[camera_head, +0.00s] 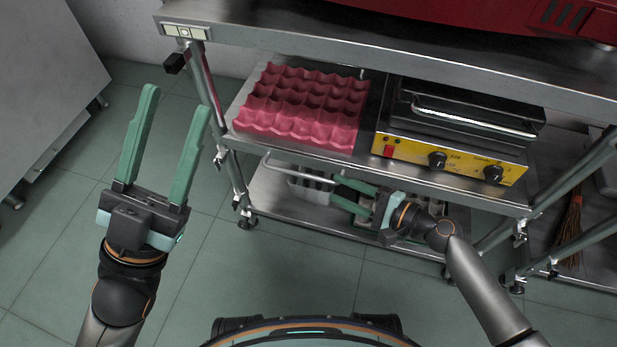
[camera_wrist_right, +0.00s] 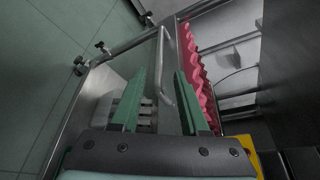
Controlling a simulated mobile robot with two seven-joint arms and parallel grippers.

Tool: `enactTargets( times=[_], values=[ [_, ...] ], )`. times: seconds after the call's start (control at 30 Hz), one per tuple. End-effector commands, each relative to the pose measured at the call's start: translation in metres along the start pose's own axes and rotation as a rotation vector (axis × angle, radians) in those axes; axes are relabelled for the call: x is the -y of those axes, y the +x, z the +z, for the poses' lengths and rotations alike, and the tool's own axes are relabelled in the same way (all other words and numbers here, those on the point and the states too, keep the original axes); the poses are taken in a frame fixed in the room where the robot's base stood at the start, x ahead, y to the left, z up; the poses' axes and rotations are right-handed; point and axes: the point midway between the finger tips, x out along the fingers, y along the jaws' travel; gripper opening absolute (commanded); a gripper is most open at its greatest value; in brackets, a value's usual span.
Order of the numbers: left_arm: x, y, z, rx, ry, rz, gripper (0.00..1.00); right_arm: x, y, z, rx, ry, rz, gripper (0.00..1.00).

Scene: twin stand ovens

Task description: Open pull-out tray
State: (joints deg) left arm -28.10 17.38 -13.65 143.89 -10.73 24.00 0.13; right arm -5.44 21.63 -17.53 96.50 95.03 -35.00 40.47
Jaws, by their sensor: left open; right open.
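A bent metal handle (camera_head: 300,172), probably the pull-out tray's, runs below the front edge of the middle shelf. It also shows in the right wrist view (camera_wrist_right: 161,65), reaching between the fingers of my right gripper. My right gripper (camera_head: 335,189) is open under the shelf's front edge, fingers pointing left toward the handle's right end. I cannot tell whether it touches the handle. The tray body is mostly hidden under the shelf. My left gripper (camera_head: 175,98) is open and empty, raised over the floor left of the stand.
The middle shelf holds a pink egg-carton-like tray (camera_head: 303,108) and a yellow-fronted appliance (camera_head: 450,155). A lower shelf (camera_head: 275,208) holds containers. A steel top shelf (camera_head: 340,45) is above. A broom (camera_head: 572,225) stands at right. Floor at left is clear.

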Motion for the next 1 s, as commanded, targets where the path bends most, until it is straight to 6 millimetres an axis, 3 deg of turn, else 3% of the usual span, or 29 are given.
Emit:
enactTargets(
  times=[0.2, 0.4, 0.6, 0.87, 1.0],
  values=[
    [-0.004, -0.006, 0.007, 0.005, -0.013, 0.001, 0.50, 0.000, 0.048, 0.000, 0.002, -0.002, -0.002, 0.45],
    [-0.006, -0.011, 0.012, 0.008, -0.024, 0.002, 0.50, -0.001, 0.080, -0.001, 0.000, -0.002, 0.000, 0.45],
    [-0.007, -0.012, 0.014, 0.010, -0.029, 0.002, 0.50, -0.001, 0.093, 0.000, -0.001, -0.002, 0.000, 0.45],
    [-0.007, -0.012, 0.014, 0.010, -0.030, 0.002, 0.50, 0.000, 0.094, 0.000, -0.001, -0.002, 0.000, 0.45],
    [-0.007, -0.012, 0.014, 0.010, -0.030, 0.002, 0.50, -0.001, 0.094, 0.000, -0.001, -0.002, 0.001, 0.31]
  ],
)
